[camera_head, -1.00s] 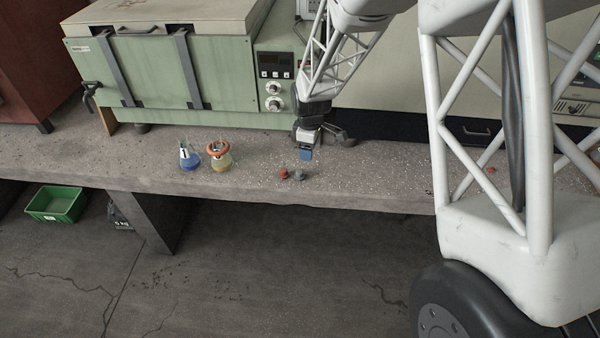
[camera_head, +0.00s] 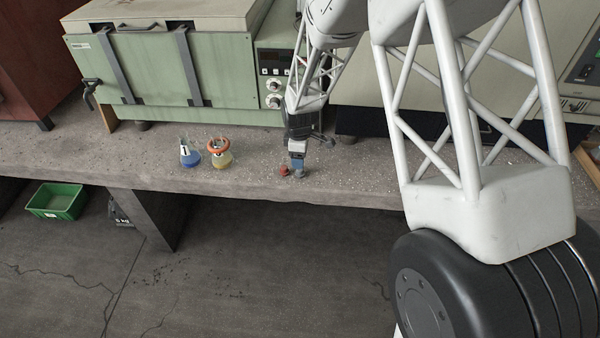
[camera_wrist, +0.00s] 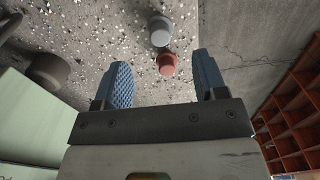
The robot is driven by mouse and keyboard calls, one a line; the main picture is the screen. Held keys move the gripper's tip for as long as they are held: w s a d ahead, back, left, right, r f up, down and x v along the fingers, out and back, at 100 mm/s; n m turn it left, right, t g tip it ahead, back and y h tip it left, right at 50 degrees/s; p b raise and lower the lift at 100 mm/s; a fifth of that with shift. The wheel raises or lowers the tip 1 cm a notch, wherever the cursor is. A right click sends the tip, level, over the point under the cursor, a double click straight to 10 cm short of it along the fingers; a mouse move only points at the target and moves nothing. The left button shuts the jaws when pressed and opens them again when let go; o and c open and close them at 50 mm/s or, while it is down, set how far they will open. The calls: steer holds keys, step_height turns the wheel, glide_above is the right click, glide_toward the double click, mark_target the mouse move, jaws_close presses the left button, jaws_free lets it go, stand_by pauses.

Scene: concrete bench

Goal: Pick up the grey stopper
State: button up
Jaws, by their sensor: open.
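The grey stopper (camera_head: 299,174) stands on the bench near its front edge, just right of the red stopper (camera_head: 284,170). My gripper (camera_head: 297,165) is right above and behind the grey stopper in the head view, and its blue fingers partly overlap it. In the wrist view the grey stopper (camera_wrist: 160,31) lies beyond the fingertips, with the red stopper (camera_wrist: 167,64) closer to them.
A flask with blue liquid (camera_head: 189,155) and one with yellow liquid and an orange ring (camera_head: 220,155) stand left on the bench. A green oven (camera_head: 170,70) stands behind. A green bin (camera_head: 57,203) is on the floor. The bench's front edge is close to the stoppers.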

mark_target(300, 172)
steer(key=shift+f, duration=0.65)
steer(key=shift+f, duration=0.1)
steer(key=shift+d+f, duration=0.15)
steer(key=shift+f, duration=2.35)
steer(key=c, duration=1)
